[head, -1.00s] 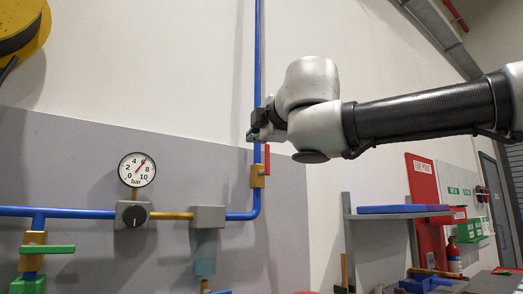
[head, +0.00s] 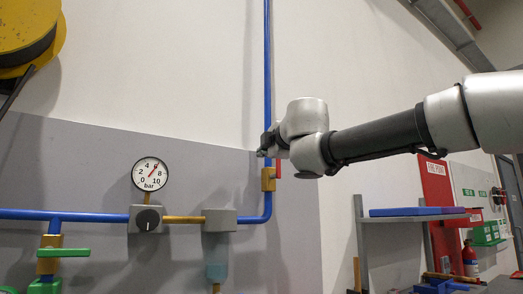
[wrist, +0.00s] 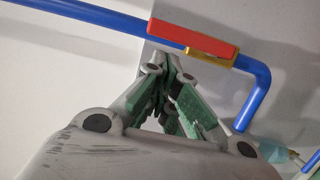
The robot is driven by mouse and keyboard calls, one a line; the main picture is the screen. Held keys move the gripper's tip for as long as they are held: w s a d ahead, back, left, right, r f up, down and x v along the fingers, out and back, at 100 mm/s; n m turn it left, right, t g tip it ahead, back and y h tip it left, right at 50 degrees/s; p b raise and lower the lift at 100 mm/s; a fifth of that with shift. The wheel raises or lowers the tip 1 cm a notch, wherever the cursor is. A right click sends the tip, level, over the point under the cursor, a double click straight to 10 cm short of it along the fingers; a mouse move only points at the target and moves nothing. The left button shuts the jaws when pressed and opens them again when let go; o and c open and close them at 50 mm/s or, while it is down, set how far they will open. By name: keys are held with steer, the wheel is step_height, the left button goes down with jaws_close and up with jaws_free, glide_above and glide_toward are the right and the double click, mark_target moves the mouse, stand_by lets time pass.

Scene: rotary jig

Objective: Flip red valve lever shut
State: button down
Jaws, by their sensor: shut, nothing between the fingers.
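The red valve lever (head: 279,168) stands upright, in line with the blue vertical pipe (head: 267,70), at the brass valve body (head: 268,180). In the wrist view the lever (wrist: 192,37) lies along the pipe, with the brass body (wrist: 222,61) partly behind it. My gripper (head: 266,152) is just above the valve body, near the lever's upper end, which my wrist partly hides. In the wrist view my gripper (wrist: 168,66) is shut and empty, its green-padded fingers pointing at the lever. I cannot tell whether they touch it.
A pressure gauge (head: 150,174), a dark knob (head: 148,219) and a green-handled valve (head: 63,253) are on the pipework to the left. A shelf (head: 410,215) with a blue item stands to the right. The wall above the grey panel is clear around the pipe.

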steer(key=shift+w+d, duration=0.2)
steer(key=shift+d, duration=0.1)
